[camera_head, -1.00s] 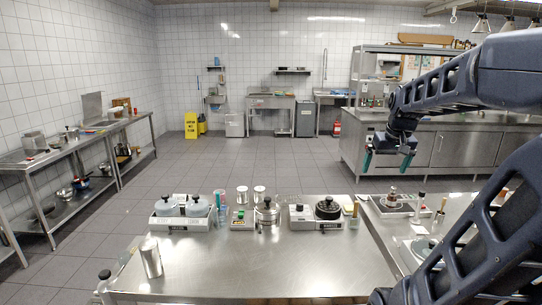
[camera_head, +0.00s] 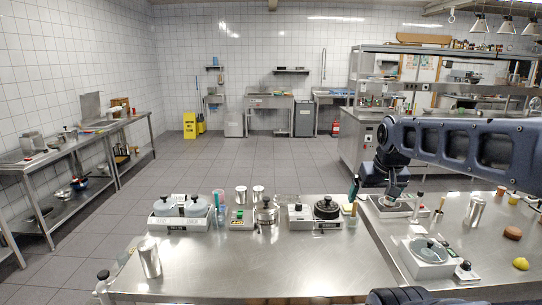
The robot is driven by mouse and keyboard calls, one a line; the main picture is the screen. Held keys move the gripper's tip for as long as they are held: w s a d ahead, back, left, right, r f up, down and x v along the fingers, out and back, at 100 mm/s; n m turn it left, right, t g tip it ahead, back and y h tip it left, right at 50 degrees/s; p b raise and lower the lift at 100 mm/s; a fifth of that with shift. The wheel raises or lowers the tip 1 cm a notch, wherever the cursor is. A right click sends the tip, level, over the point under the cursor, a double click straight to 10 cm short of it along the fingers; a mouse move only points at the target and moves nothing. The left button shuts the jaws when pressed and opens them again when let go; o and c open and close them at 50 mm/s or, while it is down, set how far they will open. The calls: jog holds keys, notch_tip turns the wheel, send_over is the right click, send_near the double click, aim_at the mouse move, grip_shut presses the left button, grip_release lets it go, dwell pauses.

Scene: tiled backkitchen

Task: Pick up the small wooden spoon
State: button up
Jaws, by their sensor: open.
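My gripper (camera_head: 374,195) is at the right of the head view, low over the gap between the two steel tables, pointing down. Its jaws are open, with the left finger beside the back right corner of the front table. A thin upright wooden handle (camera_head: 354,210) shows just below that left finger; it may be the small wooden spoon, but its head is not clear. Another thin wooden handle (camera_head: 441,204) stands on the right table, to the right of my gripper. I cannot tell which one is the spoon. I see nothing held between the fingers.
The front table (camera_head: 240,270) carries a scale with grey lidded pots (camera_head: 182,207), a metal pot (camera_head: 266,213), a black-lidded pot (camera_head: 326,208) and a steel canister (camera_head: 150,258). A tray (camera_head: 392,207) is under my gripper. The right table holds a lidded dish (camera_head: 428,252) and a lemon (camera_head: 521,264).

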jog(key=c, duration=1.1)
jog(key=shift+c, duration=0.2)
jog(key=shift+w, duration=0.1)
jog(key=w+d+r+m, duration=0.1)
jog(key=w+d+m, duration=0.1)
jog(key=w+d, duration=0.65)
jog(key=m+g+h, duration=0.1)
jog(key=m+h, duration=0.2)
jog(key=m, duration=0.2)
send_over(444, 198)
jog(key=s+a, duration=0.2)
notch_tip(444, 198, down, 14)
jog(key=f, duration=0.1)
jog(key=shift+x, duration=4.8)
